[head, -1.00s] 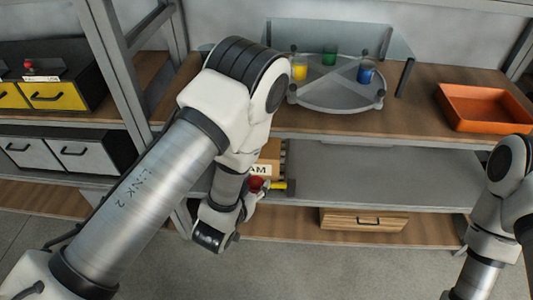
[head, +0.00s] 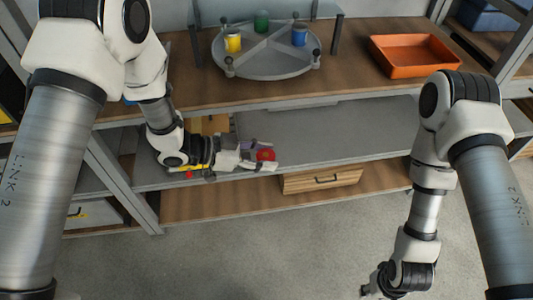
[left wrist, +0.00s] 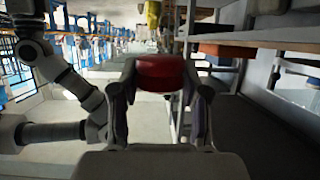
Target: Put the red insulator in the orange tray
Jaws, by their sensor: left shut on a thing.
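The red insulator (head: 265,155) is held between the fingertips of my left gripper (head: 262,158), in front of the middle shelf. In the left wrist view the red insulator (left wrist: 160,72) sits between the two fingers, which touch its sides. The orange tray (head: 412,52) is on the upper wooden shelf at the right, and it looks empty. My left gripper is well below and to the left of the tray. My right gripper (head: 370,288) is low at the bottom of the head view, away from the shelves; its fingers are too small to read.
A round grey divided carousel (head: 268,66) stands left of the tray, with a yellow cup (head: 233,41), a green cup (head: 262,22) and a blue cup (head: 299,36). A wooden drawer (head: 322,179) is below. The upper shelf between carousel and tray is clear.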

